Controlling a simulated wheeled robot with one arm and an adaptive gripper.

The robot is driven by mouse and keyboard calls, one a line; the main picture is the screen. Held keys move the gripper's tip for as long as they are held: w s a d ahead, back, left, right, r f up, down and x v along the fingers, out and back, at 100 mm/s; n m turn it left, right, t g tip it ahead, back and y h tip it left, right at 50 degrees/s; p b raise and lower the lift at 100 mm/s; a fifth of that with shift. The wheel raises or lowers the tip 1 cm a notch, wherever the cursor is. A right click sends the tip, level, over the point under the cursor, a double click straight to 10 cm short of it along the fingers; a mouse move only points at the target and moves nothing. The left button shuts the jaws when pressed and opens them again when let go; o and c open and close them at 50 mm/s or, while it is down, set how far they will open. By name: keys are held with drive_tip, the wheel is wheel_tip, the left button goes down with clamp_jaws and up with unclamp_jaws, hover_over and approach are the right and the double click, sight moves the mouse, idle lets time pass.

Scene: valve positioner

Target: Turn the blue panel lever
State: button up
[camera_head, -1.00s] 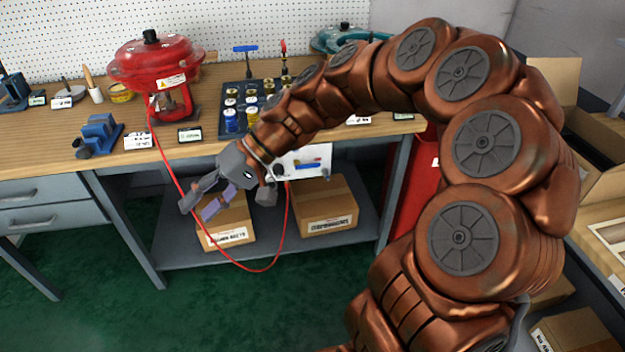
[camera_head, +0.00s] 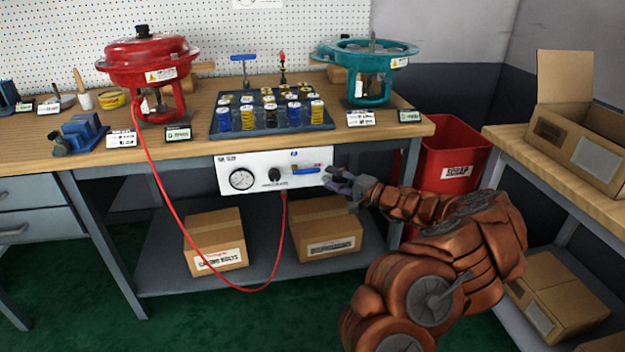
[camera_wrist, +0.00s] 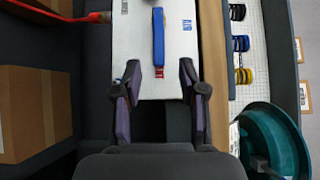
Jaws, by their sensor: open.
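The blue panel lever (camera_head: 306,170) lies roughly level on the right part of the white air panel (camera_head: 222,183), under the bench's front edge. In the wrist view the lever (camera_wrist: 158,38) runs lengthwise ahead of the fingers, its near end close to the gap between them. My gripper (camera_head: 332,178) is at the panel's right edge, just right of the lever. In the wrist view my gripper (camera_wrist: 158,80) is open and empty, with one finger to each side of the lever's line. The fingers appear apart from the lever.
The panel carries a gauge (camera_head: 241,179) and a black knob (camera_head: 274,174). A red hose (camera_head: 284,235) loops below it. The bench top (camera_head: 200,112) overhangs the panel. Boxes (camera_head: 325,222) stand on the lower shelf, and a red scrap bin (camera_head: 452,150) stands to the right.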

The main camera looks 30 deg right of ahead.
sight(314, 171)
drive_tip(key=shift+b+x, duration=0.45)
drive_tip(key=shift+x, duration=3.35)
drive_tip(key=shift+d+f, duration=0.1)
clamp_jaws()
